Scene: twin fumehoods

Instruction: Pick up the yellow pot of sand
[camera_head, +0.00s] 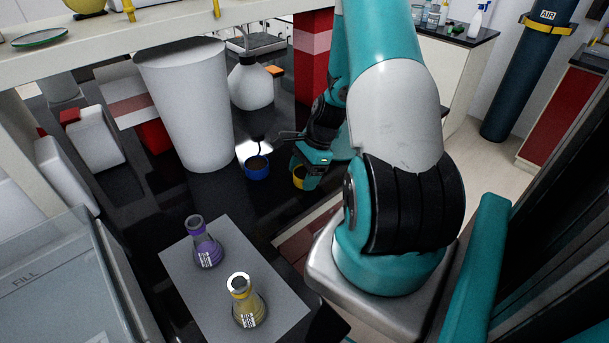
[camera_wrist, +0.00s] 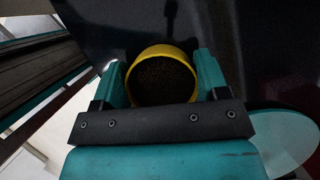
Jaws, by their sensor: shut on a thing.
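The yellow pot (camera_wrist: 163,50) is between the two fingers of my gripper (camera_wrist: 162,80) in the wrist view, with dark brown sand (camera_wrist: 160,80) inside it. The fingers press on its left and right sides. In the head view the yellow pot (camera_head: 299,177) shows only in part, behind my gripper (camera_head: 305,180), close to the black bench's front edge. I cannot tell whether the pot touches the bench or is lifted off it.
A blue pot (camera_head: 257,174) with dark contents stands just left of the yellow one. A tall white bin (camera_head: 190,110) and a white jug (camera_head: 250,85) stand behind. A grey mat (camera_head: 215,285) with purple (camera_head: 206,250) and yellow (camera_head: 247,305) flasks lies at the front.

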